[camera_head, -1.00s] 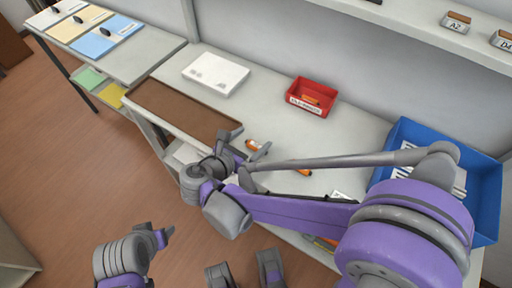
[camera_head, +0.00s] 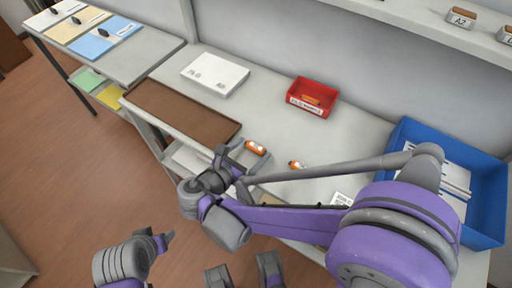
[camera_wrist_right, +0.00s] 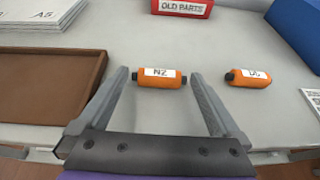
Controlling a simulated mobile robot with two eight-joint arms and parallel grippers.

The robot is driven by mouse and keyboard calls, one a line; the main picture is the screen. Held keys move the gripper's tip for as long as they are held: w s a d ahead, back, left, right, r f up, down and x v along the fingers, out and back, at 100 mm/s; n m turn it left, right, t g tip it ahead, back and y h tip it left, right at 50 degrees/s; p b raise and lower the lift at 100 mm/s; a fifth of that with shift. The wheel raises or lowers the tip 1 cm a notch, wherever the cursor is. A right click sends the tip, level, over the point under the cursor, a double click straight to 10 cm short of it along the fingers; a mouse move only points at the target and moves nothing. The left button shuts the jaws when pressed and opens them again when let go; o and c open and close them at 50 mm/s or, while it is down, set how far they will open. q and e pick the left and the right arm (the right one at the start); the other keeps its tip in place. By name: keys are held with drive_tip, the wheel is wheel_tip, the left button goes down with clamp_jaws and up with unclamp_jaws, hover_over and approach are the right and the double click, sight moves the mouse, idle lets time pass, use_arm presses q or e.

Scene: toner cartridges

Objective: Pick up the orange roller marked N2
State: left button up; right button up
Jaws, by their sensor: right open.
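The orange roller marked N2 (camera_wrist_right: 160,78) lies on the grey table in the right wrist view, its white label facing up. It also shows in the head view (camera_head: 256,147). My right gripper (camera_wrist_right: 160,74) is open and empty. Its two fingers point at the roller, one towards each dark end, with the roller near the fingertips; I cannot tell if they touch it. The right gripper also shows in the head view (camera_head: 246,155). My left gripper (camera_head: 166,239) is low at the left, away from the table, and its jaw opening is unclear.
A second orange roller (camera_wrist_right: 248,78) with a partly readable label lies to the right. A brown tray (camera_wrist_right: 50,119) is at the left. The red OLD PARTS box (camera_head: 303,107), white box (camera_head: 214,86) and blue bin (camera_head: 482,224) stand around the table.

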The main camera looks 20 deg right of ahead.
sight(256, 148)
drive_tip(key=x, duration=0.2)
drive_tip(key=shift+w+d+f, duration=0.1)
drive_tip(key=shift+w+d, duration=0.1)
drive_tip(key=c, duration=1)
